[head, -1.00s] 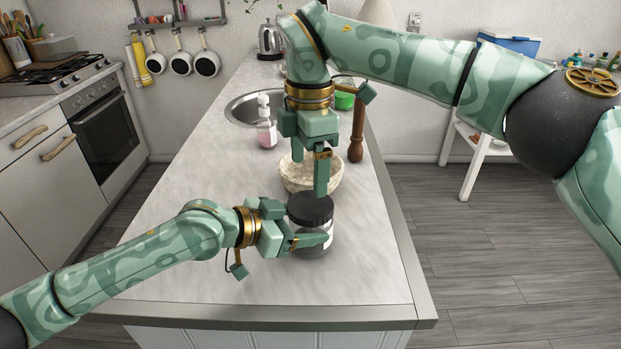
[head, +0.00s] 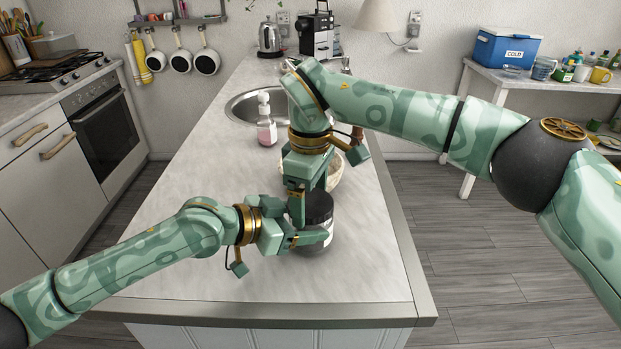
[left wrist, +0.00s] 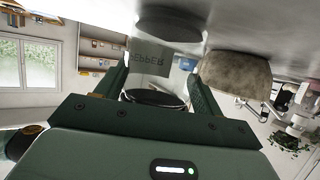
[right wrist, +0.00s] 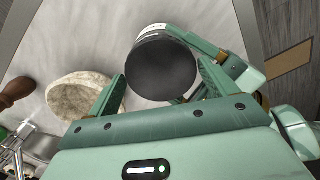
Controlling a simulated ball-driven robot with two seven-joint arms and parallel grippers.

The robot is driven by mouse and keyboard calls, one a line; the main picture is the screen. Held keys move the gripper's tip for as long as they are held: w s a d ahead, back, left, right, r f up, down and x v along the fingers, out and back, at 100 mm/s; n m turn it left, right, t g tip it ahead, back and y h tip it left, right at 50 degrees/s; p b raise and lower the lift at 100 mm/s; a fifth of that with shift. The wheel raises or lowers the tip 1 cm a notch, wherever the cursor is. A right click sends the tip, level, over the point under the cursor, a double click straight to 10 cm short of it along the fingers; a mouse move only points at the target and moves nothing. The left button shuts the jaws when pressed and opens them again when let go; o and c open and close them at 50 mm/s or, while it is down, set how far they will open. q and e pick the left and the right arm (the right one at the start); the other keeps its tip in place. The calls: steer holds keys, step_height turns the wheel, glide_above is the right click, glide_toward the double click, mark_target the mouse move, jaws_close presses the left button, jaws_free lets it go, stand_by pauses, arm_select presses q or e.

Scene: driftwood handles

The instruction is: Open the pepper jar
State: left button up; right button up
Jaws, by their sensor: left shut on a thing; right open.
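The pepper jar (head: 319,240) stands upright on the counter, with a dark lid (right wrist: 163,70) on it. Its white label shows in the left wrist view (left wrist: 152,62). My left gripper (head: 312,236) is shut on the jar's body from the left side, below the lid. My right gripper (head: 303,204) points down over the jar, open. In the right wrist view the lid shows between and beyond its fingertips; I cannot tell whether they touch it. In the head view the right fingers hide part of the lid.
A pale stone bowl (right wrist: 82,95) stands close behind the jar, mostly hidden by my right arm in the head view. A brown wooden handle (right wrist: 15,90) lies by it. A pink soap bottle (head: 266,128) stands by the sink (head: 240,107). The counter's front (head: 200,275) is clear.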

steer(key=shift+f, duration=0.1)
steer(key=c, duration=0.8)
steer(key=n, duration=0.5)
steer(key=shift+w+d+n, duration=0.1)
steer(key=shift+n, duration=0.2)
steer(key=n, duration=1.5)
steer(key=shift+w, duration=0.15)
steer(key=o, duration=1.1)
